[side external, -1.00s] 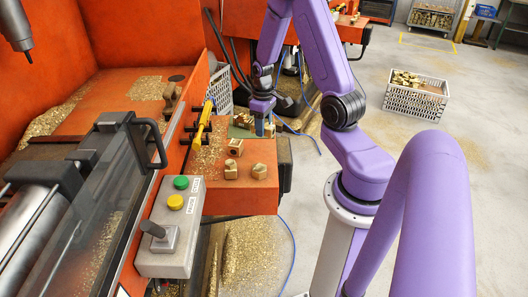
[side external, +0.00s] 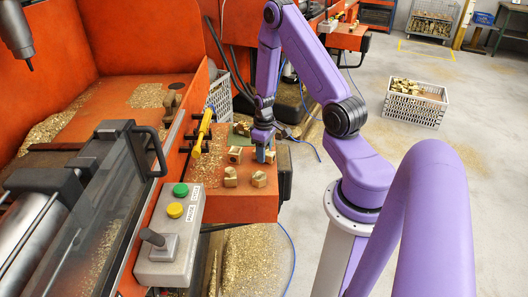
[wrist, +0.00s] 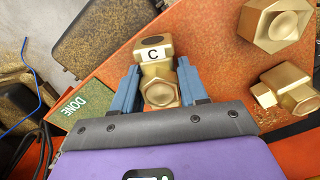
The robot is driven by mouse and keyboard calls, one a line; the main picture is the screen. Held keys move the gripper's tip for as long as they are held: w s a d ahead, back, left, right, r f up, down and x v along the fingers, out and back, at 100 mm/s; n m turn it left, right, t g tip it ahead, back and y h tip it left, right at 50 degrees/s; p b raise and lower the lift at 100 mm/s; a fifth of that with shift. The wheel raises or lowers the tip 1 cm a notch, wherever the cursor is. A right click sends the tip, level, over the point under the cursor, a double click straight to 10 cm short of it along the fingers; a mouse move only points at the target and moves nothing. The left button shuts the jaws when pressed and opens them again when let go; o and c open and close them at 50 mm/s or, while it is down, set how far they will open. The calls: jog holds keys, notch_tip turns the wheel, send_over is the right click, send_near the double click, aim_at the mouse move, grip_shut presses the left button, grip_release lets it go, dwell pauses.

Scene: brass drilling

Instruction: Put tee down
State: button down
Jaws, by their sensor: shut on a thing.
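In the wrist view, my gripper (wrist: 157,88) has its two blue fingers shut on a brass tee (wrist: 158,72) marked with a white label "C". The tee lies between the fingers over the orange table, left of two other brass pieces. A green patch lettered DONE (wrist: 72,108) lies to the left of the gripper. In the side view, my gripper (side external: 265,153) points down at the table's right part, and the held tee is mostly hidden by the fingers. I cannot tell whether the tee touches the table.
Several brass pieces stand close by on the orange table (side external: 215,208), including one left of my gripper (side external: 235,155) and one in front (side external: 258,179). A yellow-handled bar (side external: 203,130) is at the table's left. A grey control box (side external: 168,230) stands in front.

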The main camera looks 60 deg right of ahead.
jog(key=c, duration=0.6)
grip_release()
jog(key=shift+f, duration=0.1)
